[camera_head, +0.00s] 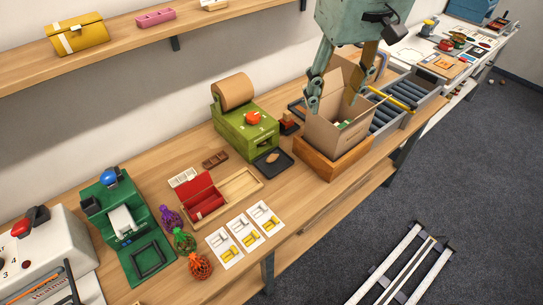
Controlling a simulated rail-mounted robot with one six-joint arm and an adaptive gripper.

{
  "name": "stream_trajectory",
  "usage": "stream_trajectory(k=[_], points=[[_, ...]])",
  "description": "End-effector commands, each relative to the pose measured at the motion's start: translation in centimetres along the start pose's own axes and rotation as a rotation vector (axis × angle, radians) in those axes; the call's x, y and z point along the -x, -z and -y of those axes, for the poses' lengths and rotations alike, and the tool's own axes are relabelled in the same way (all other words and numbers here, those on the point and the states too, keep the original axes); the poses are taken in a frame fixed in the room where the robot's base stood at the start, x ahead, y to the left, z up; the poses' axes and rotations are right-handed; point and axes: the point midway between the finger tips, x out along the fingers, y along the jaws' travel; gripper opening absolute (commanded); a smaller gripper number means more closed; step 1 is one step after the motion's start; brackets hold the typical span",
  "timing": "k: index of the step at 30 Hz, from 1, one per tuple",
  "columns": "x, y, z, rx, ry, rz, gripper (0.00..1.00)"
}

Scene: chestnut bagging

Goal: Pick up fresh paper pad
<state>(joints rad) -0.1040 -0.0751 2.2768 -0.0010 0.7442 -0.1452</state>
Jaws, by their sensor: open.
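A green machine (245,132) with a brown paper roll (233,91) and a red-orange knob stands near the middle of the bench. A dark tray (284,164) sits at its front, with a small tan piece (272,158) on it. This piece looks like the paper pad, but it is too small to be sure. My gripper (335,98) is open over the cardboard box (325,137), to the right of and higher than the tray. Its fingers are spread at the box's top, and they and the flaps hide part of the inside. Something white and green shows in the box.
The box stands in a wooden frame (330,166) before a roller conveyor (392,112). A yellow bar (392,100) lies by the rollers. Left are white cards (224,248), net bags (185,240), a red case (203,196) and a green press (118,210). A shelf (120,55) runs above.

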Motion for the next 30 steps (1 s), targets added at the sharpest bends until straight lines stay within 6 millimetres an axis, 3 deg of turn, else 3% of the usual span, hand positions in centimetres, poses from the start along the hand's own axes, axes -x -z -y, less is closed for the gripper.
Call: stream_trajectory(k=[15, 30], points=[[-6.0, 6.2, 1.0, 0.081, 0.015, 0.049, 0.43], [-12.9, 11.1, 2.4, 0.159, 0.029, 0.094, 0.43]])
